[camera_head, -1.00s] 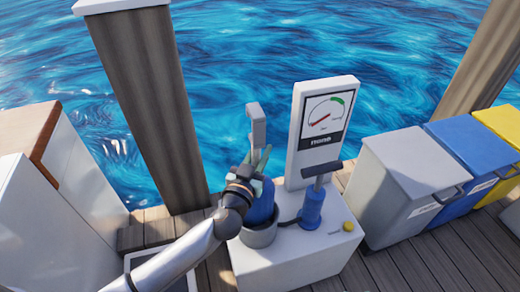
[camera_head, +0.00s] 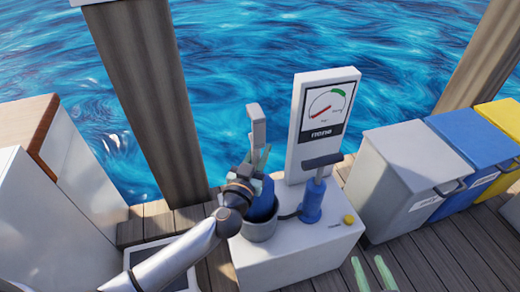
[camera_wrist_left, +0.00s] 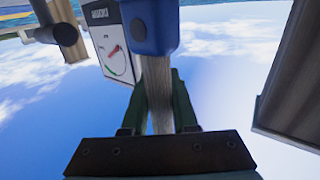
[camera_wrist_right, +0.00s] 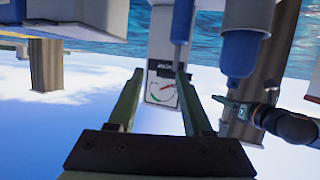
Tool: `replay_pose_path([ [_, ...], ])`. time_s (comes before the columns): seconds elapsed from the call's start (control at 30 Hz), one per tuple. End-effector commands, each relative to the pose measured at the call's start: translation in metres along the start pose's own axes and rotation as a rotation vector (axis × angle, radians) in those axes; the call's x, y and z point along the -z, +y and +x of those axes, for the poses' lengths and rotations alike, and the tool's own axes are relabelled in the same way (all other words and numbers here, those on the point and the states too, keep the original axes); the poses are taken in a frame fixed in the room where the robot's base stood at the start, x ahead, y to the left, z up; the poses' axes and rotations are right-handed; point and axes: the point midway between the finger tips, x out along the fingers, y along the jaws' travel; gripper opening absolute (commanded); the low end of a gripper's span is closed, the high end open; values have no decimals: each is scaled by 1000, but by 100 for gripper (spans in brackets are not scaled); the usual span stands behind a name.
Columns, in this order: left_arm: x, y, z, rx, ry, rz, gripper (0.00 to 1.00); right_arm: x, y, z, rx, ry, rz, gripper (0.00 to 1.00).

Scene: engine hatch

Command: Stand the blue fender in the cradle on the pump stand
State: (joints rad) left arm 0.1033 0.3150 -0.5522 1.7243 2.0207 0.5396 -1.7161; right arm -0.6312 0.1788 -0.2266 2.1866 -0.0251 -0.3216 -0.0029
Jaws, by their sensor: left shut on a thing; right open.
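The blue fender (camera_head: 264,203) stands roughly upright at the grey cradle (camera_head: 259,231) on the white pump stand (camera_head: 300,262). The cradle's wall hides its lower end, so I cannot tell how deep it sits. My left gripper (camera_head: 258,160) is shut on the fender's pale grey strap above the blue body. The left wrist view shows this strap (camera_wrist_left: 156,90) between the fingers, with the blue fender (camera_wrist_left: 148,25) beyond. The right wrist view also shows the fender (camera_wrist_right: 242,52), upside down. My right gripper (camera_head: 373,275) is open and empty, low in front of the stand.
A blue hand pump (camera_head: 312,205) with a dark handle stands right of the cradle. A gauge panel (camera_head: 324,125) rises behind it. A yellow knob (camera_head: 349,219) is at the stand's right. Several bins, including a grey one (camera_head: 400,190), stand farther right.

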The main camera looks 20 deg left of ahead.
Motion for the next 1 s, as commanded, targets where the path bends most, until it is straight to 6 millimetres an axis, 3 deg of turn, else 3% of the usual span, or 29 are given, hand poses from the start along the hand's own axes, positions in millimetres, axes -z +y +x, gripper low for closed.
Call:
replay_pose_path([
  [0.53,-12,0,0,0,3,1,0,38,6,-1,-10,144,-42,50],
  [1.0,-14,0,0,0,3,0,0,45,7,-1,-13,173,-51,50],
])
